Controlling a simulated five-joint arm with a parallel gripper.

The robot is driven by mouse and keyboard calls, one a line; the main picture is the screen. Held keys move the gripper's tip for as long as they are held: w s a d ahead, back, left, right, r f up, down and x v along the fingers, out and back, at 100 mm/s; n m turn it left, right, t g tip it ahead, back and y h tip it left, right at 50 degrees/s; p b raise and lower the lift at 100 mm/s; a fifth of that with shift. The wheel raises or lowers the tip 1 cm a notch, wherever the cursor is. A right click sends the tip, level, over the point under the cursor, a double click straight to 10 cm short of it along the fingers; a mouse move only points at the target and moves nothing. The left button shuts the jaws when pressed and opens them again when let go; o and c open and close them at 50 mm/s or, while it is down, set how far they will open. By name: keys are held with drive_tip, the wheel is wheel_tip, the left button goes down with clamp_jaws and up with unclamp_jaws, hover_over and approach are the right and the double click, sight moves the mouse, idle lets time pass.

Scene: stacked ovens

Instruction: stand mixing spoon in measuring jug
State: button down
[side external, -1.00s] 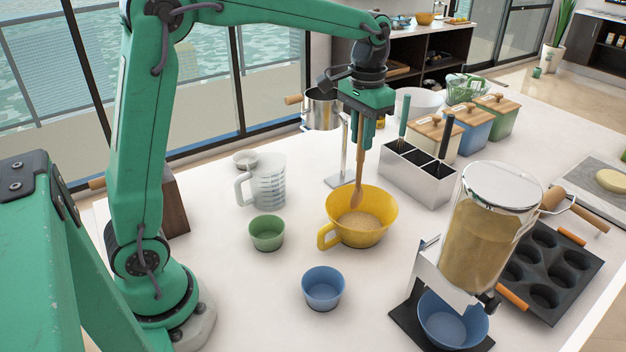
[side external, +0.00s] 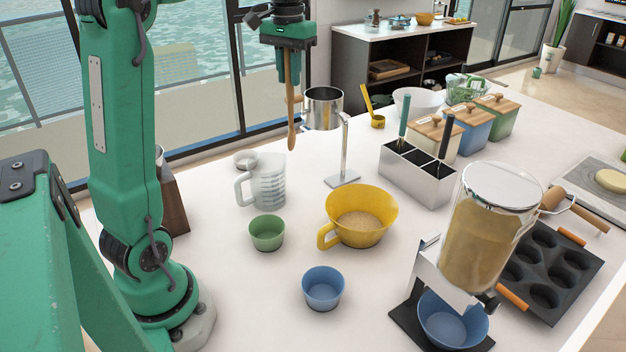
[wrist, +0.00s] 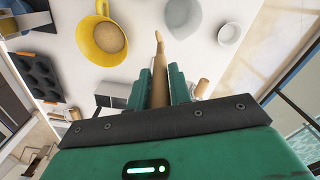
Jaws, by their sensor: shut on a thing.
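My gripper (side external: 289,68) is shut on the wooden mixing spoon (side external: 292,118), which hangs upright with its bowl end down. The spoon's lower end is in the air, above and a little right of the clear measuring jug (side external: 268,184) in the side view. The jug stands upright on the white counter with its handle to the left, and its inside looks empty. In the wrist view the spoon (wrist: 159,70) sits between my fingers (wrist: 167,84), and the jug (wrist: 184,16) shows at the top, just right of the spoon tip.
A yellow bowl (side external: 378,205) of grainy food stands right of the jug. A green cup (side external: 266,233) and a blue cup (side external: 322,288) stand nearer. A metal pot on a stand (side external: 343,150) rises close to the spoon. A small white bowl (side external: 245,159) lies behind the jug.

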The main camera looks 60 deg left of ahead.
drive_tip(key=s+a+r+n, duration=0.2)
drive_tip(key=s+a+r, duration=0.1)
drive_tip(key=s+a, duration=0.1)
drive_tip(key=shift+s+a+r, duration=0.3)
drive_tip(key=shift+s+a, duration=0.05)
drive_tip(key=shift+a, duration=0.25)
drive_tip(key=shift+f, duration=0.25)
wheel_tip(320, 180, down, 14)
drive_tip(key=shift+f, duration=0.15)
idle(1.7)
drive_tip(key=shift+f, duration=0.1)
drive_tip(key=c, duration=1.2)
unclamp_jaws()
drive_tip(key=shift+r, duration=3.95)
